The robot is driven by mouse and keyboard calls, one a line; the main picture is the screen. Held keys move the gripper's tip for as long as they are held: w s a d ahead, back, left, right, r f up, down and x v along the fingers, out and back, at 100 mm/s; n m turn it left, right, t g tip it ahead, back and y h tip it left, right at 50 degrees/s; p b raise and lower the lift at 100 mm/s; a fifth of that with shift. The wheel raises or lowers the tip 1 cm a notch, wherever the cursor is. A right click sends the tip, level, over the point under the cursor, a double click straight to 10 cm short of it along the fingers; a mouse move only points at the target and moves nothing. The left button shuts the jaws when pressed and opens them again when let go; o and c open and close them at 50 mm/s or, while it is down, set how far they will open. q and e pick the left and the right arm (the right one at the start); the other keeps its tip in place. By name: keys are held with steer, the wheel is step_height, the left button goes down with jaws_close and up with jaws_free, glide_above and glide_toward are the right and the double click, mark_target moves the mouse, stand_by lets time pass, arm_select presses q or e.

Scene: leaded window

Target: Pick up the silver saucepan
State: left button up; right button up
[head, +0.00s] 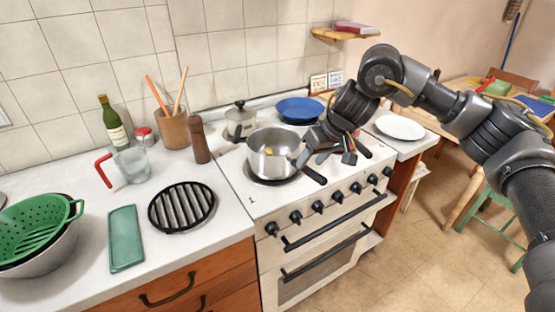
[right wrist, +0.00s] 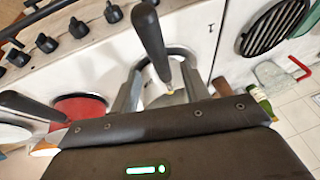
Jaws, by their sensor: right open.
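The silver saucepan (head: 267,164) stands upright on the front left burner of the white stove. Its black handle (head: 313,174) points toward the front right, and a small yellow item shows inside the pan. My right gripper (head: 328,154) is open above and just behind the handle. In the right wrist view, the handle (right wrist: 150,40) lies between the two fingers of the right gripper (right wrist: 162,80) in the picture, with no contact visible. The saucepan body (right wrist: 165,90) is partly hidden there by the fingers and the gripper's body. My left gripper is not in view.
A lidded pot (head: 240,122) and a blue plate (head: 299,109) stand at the stove's back. A black trivet (head: 182,207) and a pepper mill (head: 199,141) are left of the stove. A white plate (head: 400,127) lies right.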

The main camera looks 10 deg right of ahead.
mark_target(304, 169)
steer(key=shift+a+f, duration=0.1)
steer(key=p+x, duration=0.1)
steer(key=x, duration=0.4)
steer(key=shift+w+p, duration=0.15)
steer(key=shift+p, duration=0.15)
jaws_close()
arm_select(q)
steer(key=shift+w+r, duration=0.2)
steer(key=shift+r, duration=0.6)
arm_select(e)
steer(key=shift+r, duration=0.2)
